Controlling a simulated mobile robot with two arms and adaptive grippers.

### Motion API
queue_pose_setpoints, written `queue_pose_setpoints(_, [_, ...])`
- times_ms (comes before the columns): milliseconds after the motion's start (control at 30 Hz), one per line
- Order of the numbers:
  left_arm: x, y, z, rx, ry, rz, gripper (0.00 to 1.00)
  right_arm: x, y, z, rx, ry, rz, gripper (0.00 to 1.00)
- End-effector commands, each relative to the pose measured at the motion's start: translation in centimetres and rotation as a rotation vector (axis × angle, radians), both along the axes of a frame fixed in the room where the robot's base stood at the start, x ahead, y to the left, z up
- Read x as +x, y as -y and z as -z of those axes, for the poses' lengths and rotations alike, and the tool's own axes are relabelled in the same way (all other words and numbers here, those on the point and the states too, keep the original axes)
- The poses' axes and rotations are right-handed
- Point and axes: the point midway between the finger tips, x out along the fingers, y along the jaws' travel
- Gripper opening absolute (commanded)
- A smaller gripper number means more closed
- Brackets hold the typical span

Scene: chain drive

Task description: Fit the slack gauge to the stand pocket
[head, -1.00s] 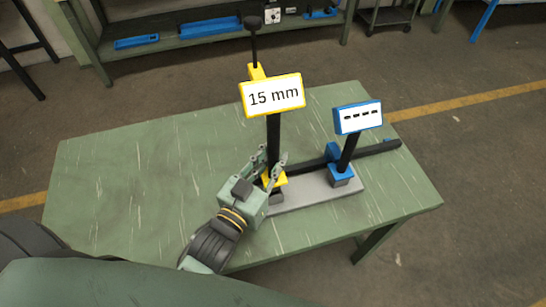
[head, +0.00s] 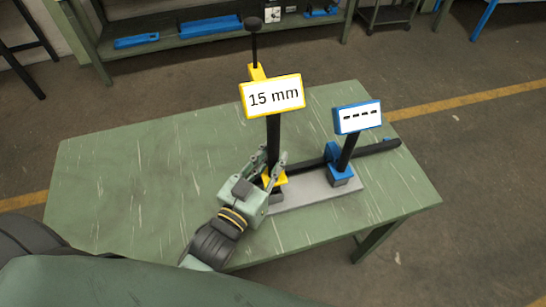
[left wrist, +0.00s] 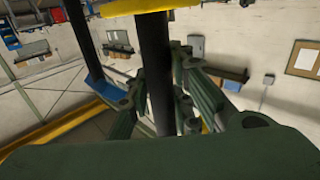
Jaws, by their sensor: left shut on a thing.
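The slack gauge has a yellow-framed "15 mm" display (head: 272,96), a black post (head: 273,138) and a black-knobbed rod on top. It stands about upright at the left end of a grey stand (head: 305,192). My left gripper (head: 273,165) is shut around the lower post, which also shows between its fingers in the left wrist view (left wrist: 156,70). A yellow piece (head: 276,181) and grey block are at the gauge's foot. The fingers partly hide this foot, so I cannot tell whether it is seated in a pocket. My right gripper is not in view.
A blue gauge (head: 357,118) with a dashed display stands on the right end of the stand. A black bar (head: 375,149) runs behind it to the right. The green table (head: 130,175) is bare at the left and front right. A workbench with blue trays (head: 210,26) stands behind.

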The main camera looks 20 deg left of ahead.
Motion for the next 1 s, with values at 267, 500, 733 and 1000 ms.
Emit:
queue_pose_setpoints(267, [0.11, 0.02, -0.80, -0.003, 0.016, 0.001, 0.00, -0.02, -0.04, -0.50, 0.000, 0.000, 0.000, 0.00])
queue_pose_setpoints(500, [0.12, 0.01, -0.71, -0.003, 0.016, 0.000, 0.00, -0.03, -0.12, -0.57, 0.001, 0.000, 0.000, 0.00])
queue_pose_setpoints(733, [0.12, 0.02, -0.65, -0.003, 0.016, 0.001, 0.00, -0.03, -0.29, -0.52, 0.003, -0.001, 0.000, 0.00])
queue_pose_setpoints(1000, [0.12, 0.02, -0.16, -0.003, 0.016, 0.001, 0.00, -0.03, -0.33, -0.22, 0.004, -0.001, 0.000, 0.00])
